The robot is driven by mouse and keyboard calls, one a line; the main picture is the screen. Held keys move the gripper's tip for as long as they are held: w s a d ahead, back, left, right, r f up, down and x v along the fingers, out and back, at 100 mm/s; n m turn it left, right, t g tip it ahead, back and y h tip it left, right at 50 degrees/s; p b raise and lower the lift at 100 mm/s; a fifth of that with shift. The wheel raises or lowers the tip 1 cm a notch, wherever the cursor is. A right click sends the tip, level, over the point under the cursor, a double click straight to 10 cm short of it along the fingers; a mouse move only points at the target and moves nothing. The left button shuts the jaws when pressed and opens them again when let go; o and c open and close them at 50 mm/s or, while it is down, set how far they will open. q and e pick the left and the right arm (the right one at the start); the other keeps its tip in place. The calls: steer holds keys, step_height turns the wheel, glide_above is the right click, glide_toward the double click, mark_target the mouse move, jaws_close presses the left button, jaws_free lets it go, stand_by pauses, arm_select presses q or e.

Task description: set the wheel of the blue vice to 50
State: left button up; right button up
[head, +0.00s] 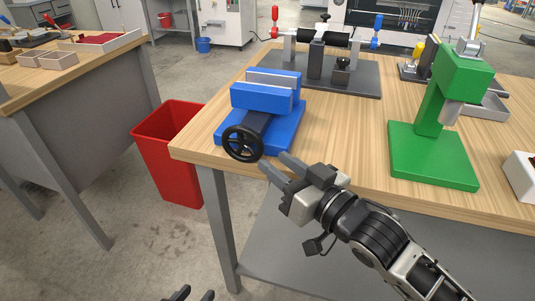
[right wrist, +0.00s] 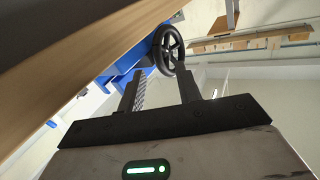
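The blue vice (head: 262,97) stands on the near left corner of the wooden workbench. Its black spoked wheel (head: 243,143) faces the front edge; no number or mark can be read on it. My right gripper (head: 279,165) is open, just right of the wheel and a little lower, apart from it. In the right wrist view the wheel (right wrist: 168,50) shows beyond the two spread fingertips (right wrist: 160,80), with part of the blue vice (right wrist: 125,65) to its left.
A green press (head: 433,154) stands right of the vice on the workbench (head: 335,130). A grey fixture with red and blue handles (head: 315,70) stands behind the vice. A red bin (head: 170,150) is on the floor at the left. The space before the wheel is free.

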mark_target(244, 142)
steer(key=shift+x, duration=1.85)
